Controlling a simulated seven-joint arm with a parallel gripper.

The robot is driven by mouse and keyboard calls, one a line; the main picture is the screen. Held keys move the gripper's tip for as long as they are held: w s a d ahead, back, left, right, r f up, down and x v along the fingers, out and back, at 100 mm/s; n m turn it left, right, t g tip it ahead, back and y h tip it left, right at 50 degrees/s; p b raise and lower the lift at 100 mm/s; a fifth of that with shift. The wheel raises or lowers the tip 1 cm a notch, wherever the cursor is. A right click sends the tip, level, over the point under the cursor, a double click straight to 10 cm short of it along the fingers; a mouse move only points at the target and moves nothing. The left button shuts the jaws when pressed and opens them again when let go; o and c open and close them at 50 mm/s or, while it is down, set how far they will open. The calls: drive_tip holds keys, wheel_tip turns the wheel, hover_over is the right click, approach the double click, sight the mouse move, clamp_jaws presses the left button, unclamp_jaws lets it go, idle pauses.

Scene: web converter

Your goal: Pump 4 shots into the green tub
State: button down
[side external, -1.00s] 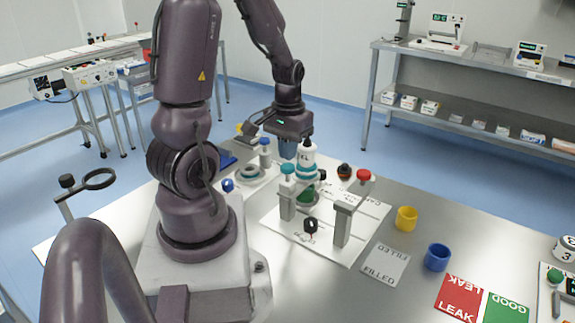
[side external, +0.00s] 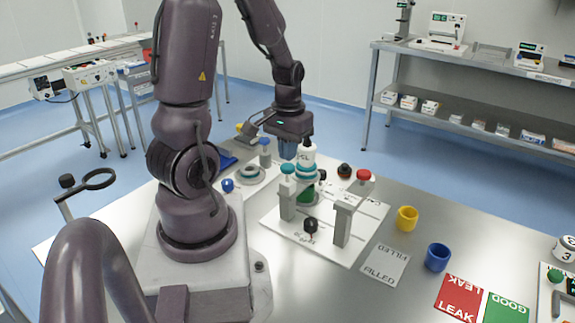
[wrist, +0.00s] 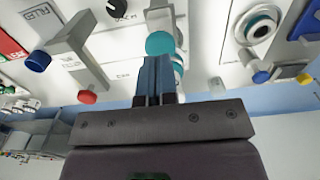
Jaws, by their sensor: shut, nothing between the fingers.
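A white bottle with teal bands (side external: 307,157) stands upright in the station on the white board. The green tub (side external: 306,195) sits low under it, partly hidden by the station's posts and a teal knob (side external: 287,169). My gripper (side external: 287,154) points down just left of the white bottle's top, with its blue fingers shut and empty. In the wrist view, the shut fingers (wrist: 155,68) reach toward a teal round top (wrist: 160,43) and overlap its lower edge. I cannot tell whether they touch it.
A grey post with a red knob (side external: 363,175) stands right of the bottle. A black knob (side external: 310,226) is in front. A yellow cup (side external: 407,218) and a blue cup (side external: 437,257) stand to the right, near a FILLED card (side external: 385,264). The table between them is clear.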

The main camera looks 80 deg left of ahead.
sight(288, 166)
drive_tip(key=shift+f, duration=2)
drive_tip(key=shift+r, duration=2.3)
drive_tip(key=shift+r, duration=3)
